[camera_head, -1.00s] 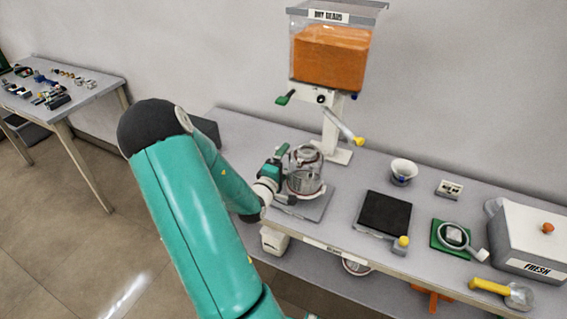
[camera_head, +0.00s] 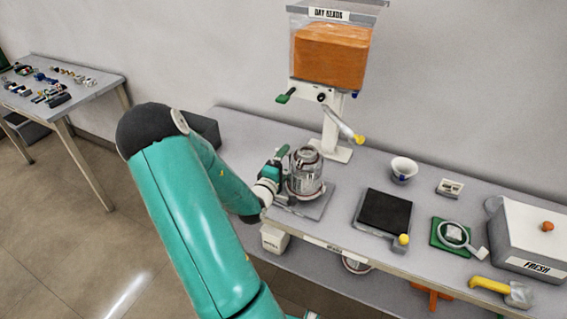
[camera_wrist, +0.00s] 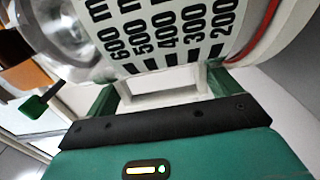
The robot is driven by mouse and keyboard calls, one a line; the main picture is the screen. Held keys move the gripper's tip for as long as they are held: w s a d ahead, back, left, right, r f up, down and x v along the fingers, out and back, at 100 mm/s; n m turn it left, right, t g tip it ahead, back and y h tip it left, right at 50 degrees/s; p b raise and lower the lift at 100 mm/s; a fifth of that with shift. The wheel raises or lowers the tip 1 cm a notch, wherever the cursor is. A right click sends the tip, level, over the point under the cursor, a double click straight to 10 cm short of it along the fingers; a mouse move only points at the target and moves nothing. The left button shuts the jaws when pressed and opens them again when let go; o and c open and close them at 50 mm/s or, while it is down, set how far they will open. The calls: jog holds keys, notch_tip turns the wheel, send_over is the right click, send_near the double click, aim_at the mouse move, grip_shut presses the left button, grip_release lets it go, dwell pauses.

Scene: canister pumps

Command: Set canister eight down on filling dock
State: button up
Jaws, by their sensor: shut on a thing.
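A clear canister (camera_head: 306,174) with a metal-looking lid stands upright in my gripper, over the flat grey plate that looks like the filling dock (camera_head: 322,208). Its number does not show. My gripper (camera_head: 287,181) is shut on its left side. The canister's base is at or just above the plate; I cannot tell if they touch. In the wrist view the canister (camera_wrist: 165,35) fills the top, with a printed scale and a red band, between the gripper's green fingers (camera_wrist: 160,90).
Another table (camera_head: 95,93) is at left.

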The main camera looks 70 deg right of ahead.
jog(key=shift+f, duration=0.8)
jog(key=o, duration=0.9)
jog(key=shift+o, duration=0.2)
jog(key=w+a, duration=0.1)
jog(key=a, duration=1.2)
jog(key=shift+a, duration=0.4)
jog(key=shift+w, duration=0.1)
